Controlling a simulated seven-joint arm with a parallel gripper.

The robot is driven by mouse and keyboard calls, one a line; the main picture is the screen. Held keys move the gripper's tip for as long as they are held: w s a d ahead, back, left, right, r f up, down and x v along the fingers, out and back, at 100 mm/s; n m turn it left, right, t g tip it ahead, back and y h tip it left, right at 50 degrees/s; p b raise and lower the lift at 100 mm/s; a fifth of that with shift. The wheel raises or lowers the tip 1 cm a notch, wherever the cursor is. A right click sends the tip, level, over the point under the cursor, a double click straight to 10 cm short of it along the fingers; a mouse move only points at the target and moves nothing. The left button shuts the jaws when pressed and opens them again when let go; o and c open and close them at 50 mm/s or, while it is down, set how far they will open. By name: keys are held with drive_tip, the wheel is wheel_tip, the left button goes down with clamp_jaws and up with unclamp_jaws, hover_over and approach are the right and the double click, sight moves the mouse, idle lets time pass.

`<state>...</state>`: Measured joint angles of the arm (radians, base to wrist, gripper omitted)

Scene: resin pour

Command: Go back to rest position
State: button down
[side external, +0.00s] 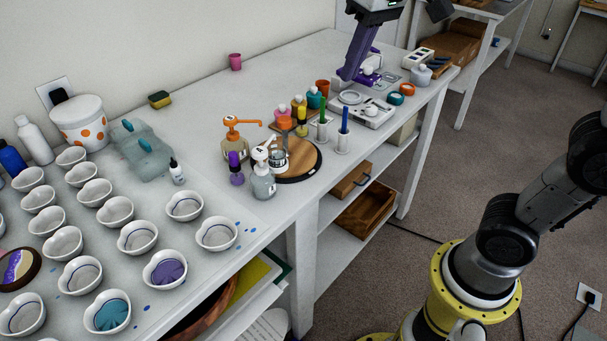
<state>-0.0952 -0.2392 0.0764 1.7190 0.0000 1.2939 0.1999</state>
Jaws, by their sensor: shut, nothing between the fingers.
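My gripper (347,78) shows at the top of the side external view. Its long purple fingers point down over the far right part of the white worktable, and they are together with nothing seen between them. The fingertips are near the scale (368,113) and the small items around it; I cannot tell the exact height above the table. The upper part of my wrist is cut off by the top edge. My arm's yellow base and dark lower links are at the right, and the links between are out of frame.
Several white bowls (137,236) fill the left. The table's back middle (200,120) is mostly clear.

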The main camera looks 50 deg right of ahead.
drive_tip(key=s+d+f+n+t, duration=0.1)
drive_tip(key=s+d+f+t, duration=0.1)
drive_tip(key=s+f, duration=0.9)
drive_tip(key=s+d, duration=0.1)
drive_tip(key=s, duration=0.2)
drive_tip(key=shift+s+f, duration=0.15)
drive_tip(key=shift+f, duration=0.2)
drive_tip(key=c, duration=1.6)
unclamp_jaws()
